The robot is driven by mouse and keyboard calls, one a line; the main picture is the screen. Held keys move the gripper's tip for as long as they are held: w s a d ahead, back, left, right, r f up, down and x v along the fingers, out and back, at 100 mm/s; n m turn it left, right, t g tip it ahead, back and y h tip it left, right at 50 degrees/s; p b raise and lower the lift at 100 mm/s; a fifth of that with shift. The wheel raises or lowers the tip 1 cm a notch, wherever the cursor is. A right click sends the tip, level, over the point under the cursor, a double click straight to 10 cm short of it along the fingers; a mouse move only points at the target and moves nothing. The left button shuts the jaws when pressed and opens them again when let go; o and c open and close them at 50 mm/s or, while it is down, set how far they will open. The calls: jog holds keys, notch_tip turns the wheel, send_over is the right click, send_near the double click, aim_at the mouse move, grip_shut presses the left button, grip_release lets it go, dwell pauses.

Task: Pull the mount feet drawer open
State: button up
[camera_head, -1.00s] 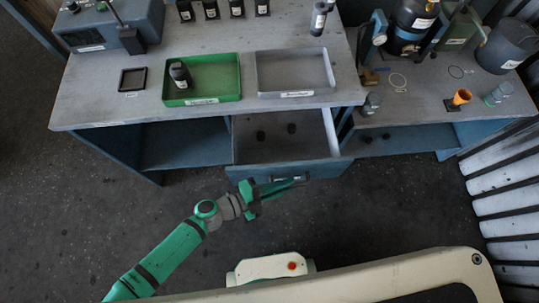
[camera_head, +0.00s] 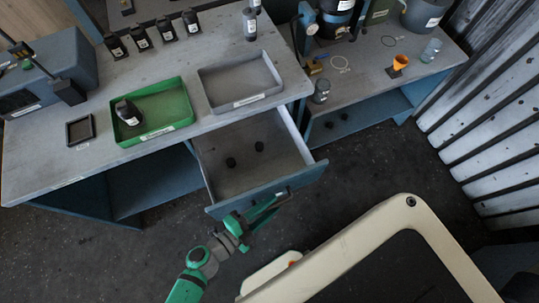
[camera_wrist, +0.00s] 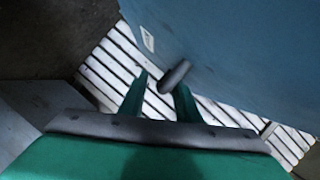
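The mount feet drawer (camera_head: 268,187) stands pulled out from under the workbench in the head view, with two small dark round feet (camera_head: 231,162) (camera_head: 259,146) inside. Its blue front panel also shows in the wrist view (camera_wrist: 235,50), with a small pale label and a dark grey handle (camera_wrist: 176,74). My gripper (camera_wrist: 160,85) is at the drawer front. Its two green fingers are apart, with the handle between their tips, nearer the right finger. A gap shows on the left finger's side. In the head view my gripper (camera_head: 262,212) is just outside the drawer front.
The workbench (camera_head: 100,165) carries a green tray (camera_head: 165,106) with a dark bottle (camera_head: 128,113), a grey tray (camera_head: 238,84) and several bottles at the back. A lower bench (camera_head: 375,82) holds an orange funnel (camera_head: 398,64). White slatted panels (camera_head: 490,120) stand at the right. Floor (camera_head: 370,165) shows beside the drawer.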

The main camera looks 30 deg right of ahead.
jog(key=v, duration=1.1)
jog(key=shift+w+r, duration=0.1)
dwell(0.5)
notch_tip(320, 180, up, 9)
jog(key=s+n+t+y, duration=0.3)
jog(key=n+t+y, duration=0.9)
jog(key=n, duration=1.5)
jog(key=y, duration=0.3)
jog(key=shift+n+t, duration=0.3)
